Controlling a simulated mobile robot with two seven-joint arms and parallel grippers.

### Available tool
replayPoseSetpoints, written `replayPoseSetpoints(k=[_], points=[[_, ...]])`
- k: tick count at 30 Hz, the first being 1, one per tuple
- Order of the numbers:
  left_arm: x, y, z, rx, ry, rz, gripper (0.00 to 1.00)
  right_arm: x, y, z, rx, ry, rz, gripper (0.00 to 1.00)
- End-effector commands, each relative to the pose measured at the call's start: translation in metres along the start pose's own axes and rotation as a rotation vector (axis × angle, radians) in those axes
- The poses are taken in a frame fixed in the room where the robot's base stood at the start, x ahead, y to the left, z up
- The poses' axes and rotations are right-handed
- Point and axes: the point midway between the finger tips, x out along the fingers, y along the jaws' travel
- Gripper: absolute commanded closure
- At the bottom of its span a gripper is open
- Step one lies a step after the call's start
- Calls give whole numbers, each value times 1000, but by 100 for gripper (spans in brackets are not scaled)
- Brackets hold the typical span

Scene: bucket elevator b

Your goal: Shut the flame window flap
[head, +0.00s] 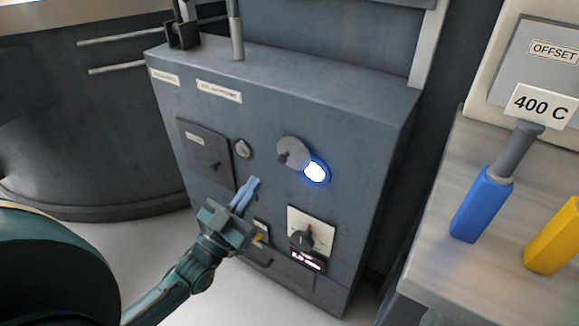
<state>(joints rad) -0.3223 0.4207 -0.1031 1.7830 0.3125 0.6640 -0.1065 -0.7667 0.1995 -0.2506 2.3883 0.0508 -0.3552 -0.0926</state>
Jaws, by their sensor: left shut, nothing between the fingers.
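The flame window (315,171) glows blue-white on the front of the grey cabinet. Its flap, a round grey disc (293,153) with a dark knob, sits swung up to the upper left of the window and leaves most of the glow uncovered. My left gripper (254,184) is shut and empty, in front of the cabinet, below and to the left of the flap and apart from it in the picture. My right gripper is not in view.
The cabinet front (345,131) also carries a square dark door (205,151), a small round gauge (243,149), and a dial panel (311,231) with a lit display. At right, a counter (435,178) holds a blue-handled tool (482,204) and a yellow one (555,237).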

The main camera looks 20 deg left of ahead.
Motion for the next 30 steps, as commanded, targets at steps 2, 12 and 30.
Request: replayPoseSetpoints(k=[2, 12, 30], points=[[-1, 0, 0, -2, 7, -1, 100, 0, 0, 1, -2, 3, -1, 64], [57, 0, -2, -1, 12, -2, 100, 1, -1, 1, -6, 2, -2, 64], [85, 0, 37, -2, 4, 0, 100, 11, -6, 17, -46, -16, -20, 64]])
